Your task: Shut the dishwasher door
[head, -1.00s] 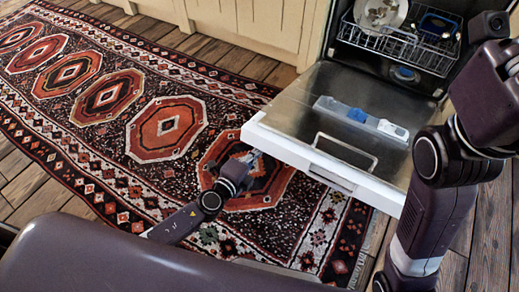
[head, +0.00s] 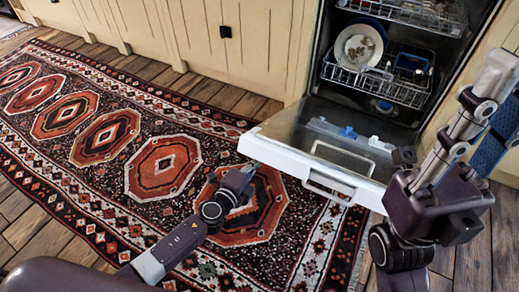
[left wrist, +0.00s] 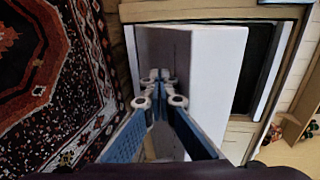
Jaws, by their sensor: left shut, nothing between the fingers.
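The dishwasher door (head: 300,167) hangs open, low and tilted out from the dishwasher (head: 312,80), with its inner face up and a handle on its front edge. In the left wrist view the door (left wrist: 217,85) is a large white panel just beyond the fingers. My left gripper (head: 247,172) is at the door's front left corner, beside or just under it; contact is unclear. It is shut and empty in the left wrist view (left wrist: 160,78). My right gripper (head: 505,95) is raised at the right, clear of the door; its jaw gap is unclear.
The lower rack (head: 405,92) holds a white plate (head: 358,50) and sits inside the dishwasher. An upper rack (head: 420,12) is above it. A patterned rug (head: 120,165) covers the floor at the left. Cream cabinets (head: 255,50) line the back.

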